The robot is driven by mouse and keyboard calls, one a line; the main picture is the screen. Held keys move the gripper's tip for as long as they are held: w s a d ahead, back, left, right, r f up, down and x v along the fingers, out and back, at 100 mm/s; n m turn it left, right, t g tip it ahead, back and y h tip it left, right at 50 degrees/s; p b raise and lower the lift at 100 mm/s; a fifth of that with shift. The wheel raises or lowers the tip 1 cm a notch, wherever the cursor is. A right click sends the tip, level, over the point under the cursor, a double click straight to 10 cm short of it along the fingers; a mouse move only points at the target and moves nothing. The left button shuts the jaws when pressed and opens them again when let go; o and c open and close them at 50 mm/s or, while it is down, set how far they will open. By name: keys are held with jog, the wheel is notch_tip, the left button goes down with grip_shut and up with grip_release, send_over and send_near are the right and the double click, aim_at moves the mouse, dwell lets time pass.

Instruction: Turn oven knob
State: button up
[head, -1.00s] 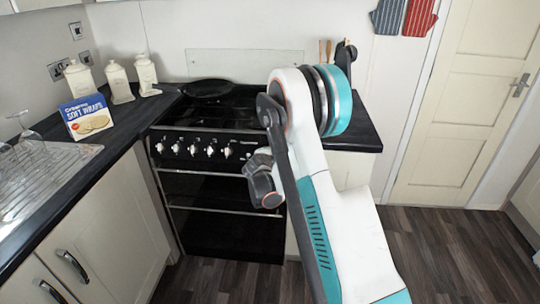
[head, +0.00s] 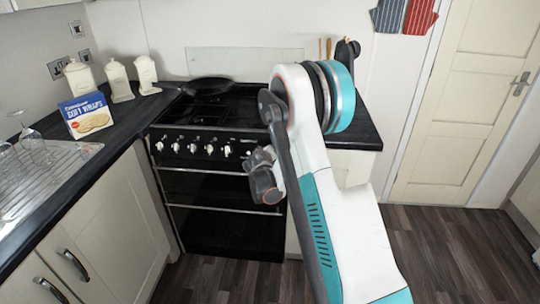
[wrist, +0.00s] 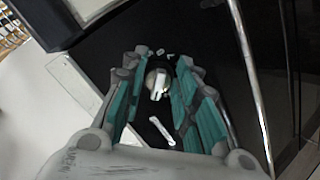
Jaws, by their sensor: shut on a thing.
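The black oven (head: 222,200) stands under the hob in the head view, with a row of several white knobs (head: 193,148) along its front panel. My gripper (head: 260,157) is at the right end of this row. In the wrist view, a white and silver oven knob (wrist: 158,82) sits between the two teal-padded fingers of my gripper (wrist: 157,90), which are shut on it. The held knob is hidden behind my gripper in the head view. A small white lever-like piece (wrist: 162,130) shows nearer the palm.
A dark pan (head: 207,86) sits on the hob. Oven door rails (head: 220,174) run below the knobs. A food box (head: 87,115) and white canisters (head: 117,80) stand on the left counter. Floor is clear at the right, before the door (head: 455,110).

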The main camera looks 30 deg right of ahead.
jog(key=shift+a+f+m+y, duration=0.1)
jog(key=shift+a+m+y, duration=0.05)
jog(key=shift+m, duration=2.1)
jog(key=shift+a+f+m+y, duration=0.1)
jog(key=shift+a+m+y, duration=0.05)
jog(key=shift+m, duration=2.1)
jog(key=o, duration=0.9)
jog(key=shift+w, duration=0.1)
jog(key=shift+r, duration=0.1)
jog(key=v, duration=1.2)
